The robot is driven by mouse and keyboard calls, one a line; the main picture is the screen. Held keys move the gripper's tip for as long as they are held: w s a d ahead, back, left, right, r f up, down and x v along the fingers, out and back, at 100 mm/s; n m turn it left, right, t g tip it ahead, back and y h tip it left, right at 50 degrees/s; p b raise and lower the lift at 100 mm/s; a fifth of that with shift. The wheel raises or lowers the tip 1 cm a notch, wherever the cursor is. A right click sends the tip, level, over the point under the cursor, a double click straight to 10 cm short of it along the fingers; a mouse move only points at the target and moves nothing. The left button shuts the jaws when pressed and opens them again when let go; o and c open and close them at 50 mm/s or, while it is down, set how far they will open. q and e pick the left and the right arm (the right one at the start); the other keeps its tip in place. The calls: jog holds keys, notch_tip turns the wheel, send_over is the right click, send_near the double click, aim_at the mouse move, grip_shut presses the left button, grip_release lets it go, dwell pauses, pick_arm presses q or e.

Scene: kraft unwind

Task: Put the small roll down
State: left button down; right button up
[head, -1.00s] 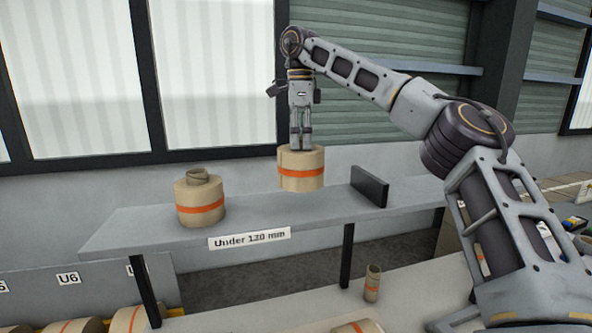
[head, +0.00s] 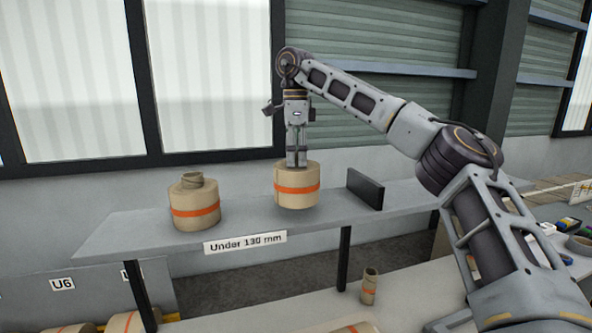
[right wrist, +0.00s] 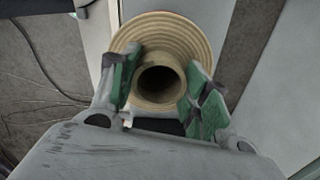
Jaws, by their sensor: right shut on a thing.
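The small roll (head: 297,185) is brown kraft with an orange band. My right gripper (head: 297,163) is shut on it from above. In the right wrist view, the green-padded fingers of the right gripper (right wrist: 158,88) grip the core tube, and the roll's wound face (right wrist: 155,28) shows around it. The roll is upright at the grey shelf (head: 130,236) labelled "Under 130 mm" (head: 245,243). I cannot tell whether its base touches the shelf. My left gripper is not in view.
Another banded roll (head: 195,205) with a protruding core stands on the shelf at left. A dark upright plate (head: 365,188) stands to the right of the held roll. A small tube (head: 369,286) stands on the lower surface. Shelf between the two rolls is clear.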

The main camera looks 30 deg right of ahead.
aim_at(296, 168)
jog(key=shift+f, duration=1.95)
jog(key=o, duration=1.1)
jog(key=shift+s+f, duration=0.1)
jog(key=shift+r, duration=6.05)
